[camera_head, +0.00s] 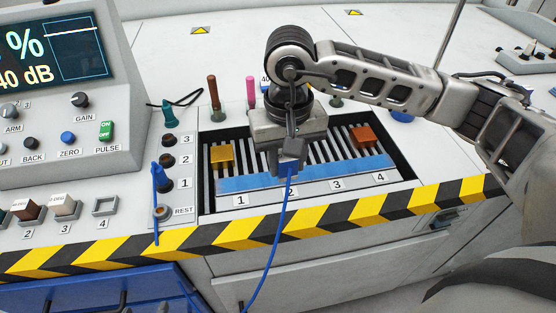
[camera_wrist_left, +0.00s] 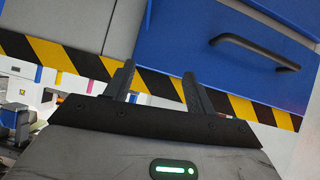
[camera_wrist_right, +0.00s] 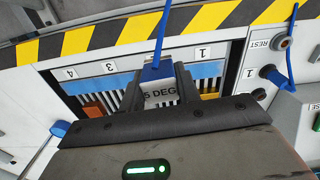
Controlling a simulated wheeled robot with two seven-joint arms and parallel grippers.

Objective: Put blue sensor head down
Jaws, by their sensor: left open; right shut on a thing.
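My right gripper (camera_head: 289,158) is shut on the blue sensor head (camera_wrist_right: 157,72), which has a blue cable and a pale label partly reading "5 DEG". It is over the slatted tray (camera_head: 330,186) in line with slot 2; whether it touches the slats I cannot tell. The gripper hides much of the head in the head view. A yellow block (camera_head: 222,156) sits at slot 1 and an orange-brown block (camera_head: 363,138) at slot 4. Slot 3 looks empty. My left gripper (camera_wrist_left: 157,85) is open and empty in the left wrist view, before the blue drawer unit (camera_wrist_left: 230,70).
A blue cable plug (camera_head: 160,178) stands by the sockets numbered 1 to 3 and REST. The control console (camera_head: 60,120) with screen is at left. Coloured handles (camera_head: 213,92) stand behind the tray. A yellow-black striped edge (camera_head: 300,222) runs along the front.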

